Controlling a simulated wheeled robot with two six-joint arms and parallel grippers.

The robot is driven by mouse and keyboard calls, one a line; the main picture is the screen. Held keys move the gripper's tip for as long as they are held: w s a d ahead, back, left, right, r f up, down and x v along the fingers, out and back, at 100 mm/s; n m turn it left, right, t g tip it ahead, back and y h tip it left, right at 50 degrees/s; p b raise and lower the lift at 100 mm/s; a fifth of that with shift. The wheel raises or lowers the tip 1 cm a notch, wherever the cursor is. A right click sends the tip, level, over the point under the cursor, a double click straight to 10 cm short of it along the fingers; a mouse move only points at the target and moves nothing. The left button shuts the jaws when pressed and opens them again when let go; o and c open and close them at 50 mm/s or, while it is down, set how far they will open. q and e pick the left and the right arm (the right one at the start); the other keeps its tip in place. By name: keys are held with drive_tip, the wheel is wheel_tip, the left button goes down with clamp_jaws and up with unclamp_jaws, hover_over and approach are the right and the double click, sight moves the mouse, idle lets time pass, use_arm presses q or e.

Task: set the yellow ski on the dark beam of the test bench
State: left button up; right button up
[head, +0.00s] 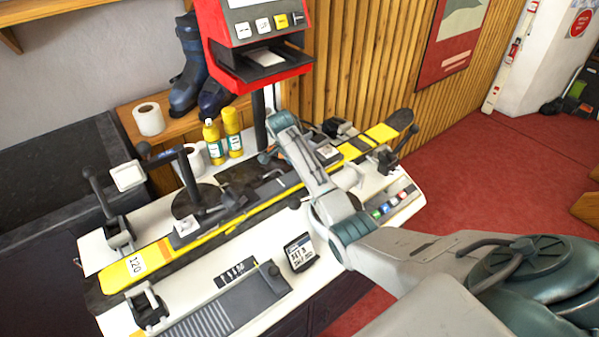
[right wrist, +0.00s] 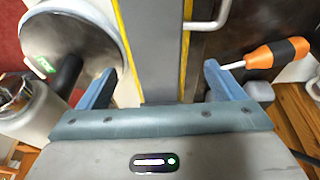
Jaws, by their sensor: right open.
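The yellow ski (head: 252,222), with black and grey parts and a "120" label, lies lengthwise along the test bench in the head view. The dark beam (head: 93,299) shows under and beside its near left end; most of the beam is hidden. The ski appears to lie along the beam, but contact along its length cannot be told. My right gripper (right wrist: 162,72) is open. In the right wrist view a grey strip of the ski (right wrist: 162,40) with yellow edges runs between its fingers, with gaps both sides. My right arm hides part of the ski in the head view. My left gripper is not seen.
Black clamps (head: 118,232) stand along the bench. A red display unit (head: 250,50) rises behind it, near yellow bottles (head: 232,132), a paper roll (head: 148,118) and dark boots (head: 187,70). An orange-handled screwdriver (right wrist: 277,54) lies right of the gripper. Red floor is open at right.

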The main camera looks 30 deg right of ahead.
sight(292, 176)
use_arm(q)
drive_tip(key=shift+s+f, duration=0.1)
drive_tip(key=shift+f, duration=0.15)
use_arm(e)
drive_tip(key=v, duration=1.1)
drive_tip(key=shift+a+f, duration=0.1)
